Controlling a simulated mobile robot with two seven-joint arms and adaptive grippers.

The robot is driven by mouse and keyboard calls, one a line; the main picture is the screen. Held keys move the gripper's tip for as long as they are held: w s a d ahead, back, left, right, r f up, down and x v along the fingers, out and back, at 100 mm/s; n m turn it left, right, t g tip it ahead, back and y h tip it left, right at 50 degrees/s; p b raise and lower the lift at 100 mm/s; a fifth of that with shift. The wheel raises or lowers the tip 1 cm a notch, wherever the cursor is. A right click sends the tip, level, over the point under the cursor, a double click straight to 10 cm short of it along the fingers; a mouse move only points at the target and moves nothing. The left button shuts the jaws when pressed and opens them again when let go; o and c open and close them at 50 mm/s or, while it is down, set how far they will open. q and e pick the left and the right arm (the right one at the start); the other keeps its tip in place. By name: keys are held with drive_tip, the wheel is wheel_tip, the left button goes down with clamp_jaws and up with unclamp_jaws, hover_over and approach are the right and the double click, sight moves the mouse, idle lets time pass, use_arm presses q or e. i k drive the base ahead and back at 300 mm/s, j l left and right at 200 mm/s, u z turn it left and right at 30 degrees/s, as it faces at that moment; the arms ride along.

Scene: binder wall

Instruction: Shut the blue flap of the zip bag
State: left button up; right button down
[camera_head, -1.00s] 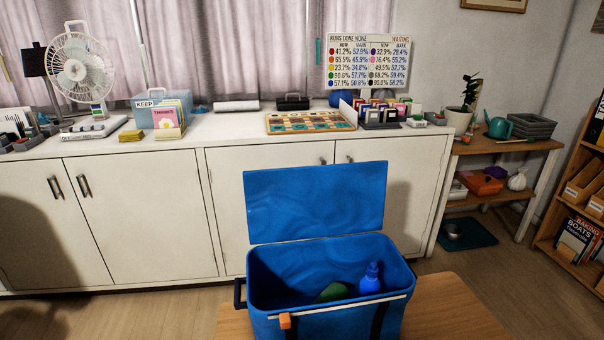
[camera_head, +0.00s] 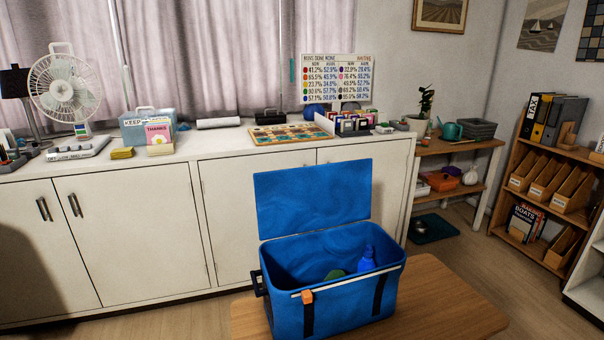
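The blue zip bag (camera_head: 335,304) stands upright on a wooden table in the lower middle of the head view. Its blue flap (camera_head: 313,197) stands up open at the back edge, leaving the top uncovered. A pale zip strip runs along the front rim, with an orange pull tab (camera_head: 307,297) near its left part. Inside are a blue bottle (camera_head: 367,258) and a green item (camera_head: 334,274), partly hidden by the bag's walls. Neither of my grippers shows in the view.
The wooden table (camera_head: 446,298) has bare room right of the bag. Behind it is a long white cabinet (camera_head: 130,235) with a fan (camera_head: 65,85), boxes and a board on top. A small wooden stand (camera_head: 455,147) and a shelf with binders (camera_head: 545,170) are at the right.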

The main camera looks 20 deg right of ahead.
sight(299, 199)
drive_tip(key=i+j+z, duration=0.1)
drive_tip(key=j+z, duration=0.15)
drive_tip(key=j, duration=0.75)
drive_tip(key=i+j+z, duration=0.1)
drive_tip(key=j, duration=0.2)
drive_tip(key=i+j+z, duration=0.1)
drive_tip(key=i+j, duration=0.15)
drive_tip(key=i+j+z, duration=0.1)
drive_tip(key=j, duration=0.25)
drive_tip(key=i+j+z, duration=0.25)
drive_tip(key=i+j, duration=0.6)
